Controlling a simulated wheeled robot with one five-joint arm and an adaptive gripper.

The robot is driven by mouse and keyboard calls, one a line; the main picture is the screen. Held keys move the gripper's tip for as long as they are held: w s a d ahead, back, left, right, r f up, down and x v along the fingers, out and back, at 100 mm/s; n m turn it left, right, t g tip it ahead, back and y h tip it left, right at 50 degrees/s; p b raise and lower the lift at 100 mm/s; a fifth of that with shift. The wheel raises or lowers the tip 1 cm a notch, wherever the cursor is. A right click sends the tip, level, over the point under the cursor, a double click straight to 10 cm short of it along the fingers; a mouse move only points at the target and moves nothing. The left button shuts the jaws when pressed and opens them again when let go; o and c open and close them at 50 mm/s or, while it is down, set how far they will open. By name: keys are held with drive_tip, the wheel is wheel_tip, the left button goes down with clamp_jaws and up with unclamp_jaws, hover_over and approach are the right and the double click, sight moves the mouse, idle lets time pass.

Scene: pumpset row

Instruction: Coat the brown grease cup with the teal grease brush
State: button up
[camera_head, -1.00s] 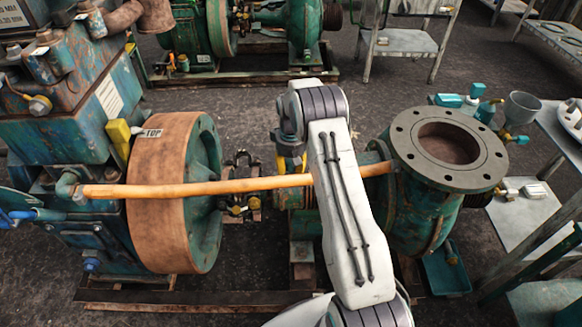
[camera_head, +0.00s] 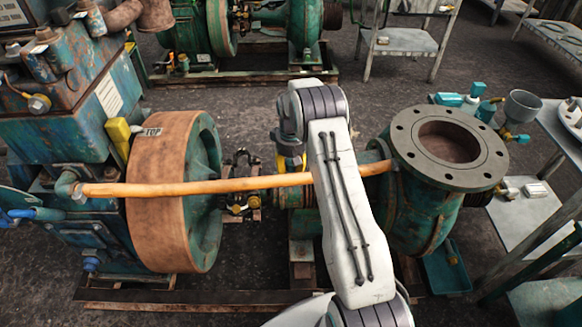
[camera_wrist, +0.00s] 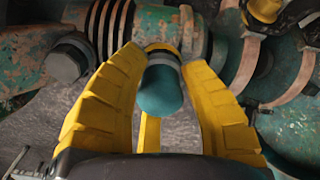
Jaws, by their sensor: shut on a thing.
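My gripper (camera_wrist: 163,60) has its yellow fingers closed around a teal, rounded handle, the teal grease brush (camera_wrist: 160,90), in the wrist view. A grey and brassy band shows at the handle's far end, close to a rusty teal shaft housing (camera_wrist: 155,22). The bristles are hidden, and I cannot tell whether they touch anything. In the head view my arm hides most of the gripper; a bit of yellow finger (camera_head: 291,162) shows left of the arm. I cannot pick out the brown grease cup with certainty; small brassy fittings (camera_head: 237,209) sit by the coupling.
An orange pipe (camera_head: 230,187) crosses from the engine past the large brown flywheel (camera_head: 160,190) to the flanged pump (camera_head: 450,150), passing close to my arm. Metal tables (camera_head: 515,220) stand at the right. Dark floor (camera_head: 215,110) is free behind the machine.

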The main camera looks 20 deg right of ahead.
drive_tip(key=shift+a, duration=0.1)
idle(0.3)
drive_tip(key=shift+w+a, duration=0.4)
drive_tip(key=shift+a, duration=0.3)
drive_tip(key=shift+s+d, duration=0.45)
drive_tip(key=shift+d, duration=0.4)
drive_tip(key=shift+s+d, duration=0.4)
drive_tip(key=shift+d, duration=0.4)
drive_tip(key=shift+w+a, duration=0.1)
drive_tip(key=shift+w+a, duration=0.4)
drive_tip(key=shift+a, duration=0.4)
drive_tip(key=shift+w+a, duration=0.35)
drive_tip(key=shift+a, duration=0.45)
drive_tip(key=shift+r, duration=0.1)
